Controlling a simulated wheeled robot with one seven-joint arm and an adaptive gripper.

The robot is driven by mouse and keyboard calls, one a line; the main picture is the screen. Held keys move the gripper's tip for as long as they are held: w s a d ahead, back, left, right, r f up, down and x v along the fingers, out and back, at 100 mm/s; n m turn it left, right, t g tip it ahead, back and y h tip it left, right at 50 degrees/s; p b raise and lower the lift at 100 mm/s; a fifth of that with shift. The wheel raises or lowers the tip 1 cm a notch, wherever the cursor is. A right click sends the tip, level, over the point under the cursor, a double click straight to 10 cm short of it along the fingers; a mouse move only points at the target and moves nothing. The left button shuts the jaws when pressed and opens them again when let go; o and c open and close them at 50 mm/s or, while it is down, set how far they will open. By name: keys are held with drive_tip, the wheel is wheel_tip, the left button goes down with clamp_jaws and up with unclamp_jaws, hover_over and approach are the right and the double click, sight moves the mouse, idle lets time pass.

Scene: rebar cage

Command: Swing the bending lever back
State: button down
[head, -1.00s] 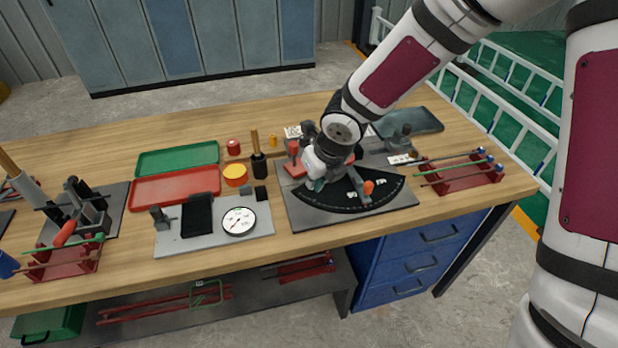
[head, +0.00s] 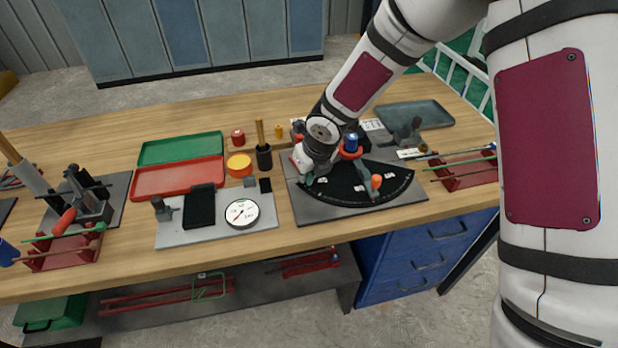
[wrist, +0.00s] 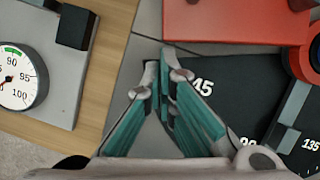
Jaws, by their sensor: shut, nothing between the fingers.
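The bending lever (head: 363,170) is a grey bar with an orange knob (head: 376,181) at its near end. It lies across the black angle scale (head: 340,192) of the bender, right of its middle. In the wrist view the lever (wrist: 289,108) shows between the 90 and 135 marks, near a red ring (wrist: 306,62). My gripper (head: 309,181) is over the left end of the scale, apart from the lever. The wrist view shows my gripper (wrist: 163,70) with its fingertips together and empty, beside the 45 mark. The knob is outside the wrist view.
A dial gauge (head: 241,213) on a grey plate stands left of the bender. Red (head: 178,178) and green (head: 181,148) trays lie farther left. A red rod rack (head: 465,172) stands to the right. Bare bench top shows along the front edge.

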drive_tip(key=w+a+m+b, duration=0.2)
drive_tip(key=w, duration=0.1)
drive_tip(key=w+a+m+h+b, duration=0.1)
drive_tip(key=b, duration=0.1)
drive_tip(key=shift+w+f+t, duration=0.15)
drive_tip(key=shift+w+t, duration=0.1)
drive_tip(key=shift+t, duration=0.05)
drive_tip(key=shift+w+a+m, duration=0.15)
drive_tip(key=shift+w+m, duration=0.05)
drive_tip(key=shift+m, duration=0.3)
drive_tip(key=shift+s, duration=0.15)
